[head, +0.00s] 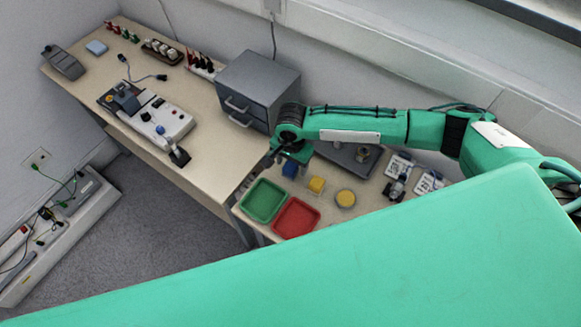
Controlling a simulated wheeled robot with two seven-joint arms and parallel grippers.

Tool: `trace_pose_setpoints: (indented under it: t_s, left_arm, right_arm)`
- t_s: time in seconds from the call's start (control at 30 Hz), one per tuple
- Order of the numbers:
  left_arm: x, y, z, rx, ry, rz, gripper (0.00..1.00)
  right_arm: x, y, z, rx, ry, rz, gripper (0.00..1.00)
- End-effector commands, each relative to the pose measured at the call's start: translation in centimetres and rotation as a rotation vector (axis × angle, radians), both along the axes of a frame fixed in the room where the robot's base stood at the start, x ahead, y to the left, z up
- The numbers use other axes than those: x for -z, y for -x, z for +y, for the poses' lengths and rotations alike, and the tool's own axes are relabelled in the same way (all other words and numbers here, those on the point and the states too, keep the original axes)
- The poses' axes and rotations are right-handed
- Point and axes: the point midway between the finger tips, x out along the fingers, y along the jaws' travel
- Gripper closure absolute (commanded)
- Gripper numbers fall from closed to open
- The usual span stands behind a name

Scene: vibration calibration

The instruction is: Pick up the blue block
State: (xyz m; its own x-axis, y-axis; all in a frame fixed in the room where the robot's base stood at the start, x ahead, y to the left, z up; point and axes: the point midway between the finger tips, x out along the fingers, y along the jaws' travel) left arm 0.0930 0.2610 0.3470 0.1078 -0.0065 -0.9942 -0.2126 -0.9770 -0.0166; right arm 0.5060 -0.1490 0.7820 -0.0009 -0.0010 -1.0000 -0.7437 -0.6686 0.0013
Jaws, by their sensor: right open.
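The blue block (290,170) is small and sits on the low table, behind the red tray and to the left of a yellow block (317,185). My right gripper (281,161) is at the end of the green arm that reaches in from the right. It is open and hangs just above and beside the blue block, partly covering it from view. I cannot tell whether the fingers touch the block. My left gripper is not in view.
A green tray (263,200) and a red tray (296,217) lie in front of the blocks. A round yellow piece (346,198) lies to the right. A grey drawer unit (258,85) stands close behind the gripper on the taller table.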

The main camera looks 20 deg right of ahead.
Motion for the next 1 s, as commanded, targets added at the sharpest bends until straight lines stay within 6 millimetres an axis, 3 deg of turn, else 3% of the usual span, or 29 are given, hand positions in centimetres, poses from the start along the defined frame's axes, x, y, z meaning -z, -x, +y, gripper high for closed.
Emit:
trace_pose_setpoints:
  t_s: [0.17,0.4,0.6,0.67,1.0]
  left_arm:
    - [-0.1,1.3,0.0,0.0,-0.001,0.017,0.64]
    - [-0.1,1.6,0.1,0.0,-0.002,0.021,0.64]
    - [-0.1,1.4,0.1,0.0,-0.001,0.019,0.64]
    - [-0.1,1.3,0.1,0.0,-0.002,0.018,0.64]
    - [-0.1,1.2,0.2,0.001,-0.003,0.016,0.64]
  right_arm:
    - [1.7,0.0,0.0,0.0,0.001,-0.001,0.36]
    - [1.9,0.0,0.0,0.0,0.0,-0.001,0.36]
    - [1.8,0.0,0.0,0.0,-0.001,-0.001,0.76]
    - [1.8,0.0,0.0,0.0,-0.001,-0.001,0.84]
    - [1.5,0.0,0.1,0.0,-0.001,-0.001,0.85]
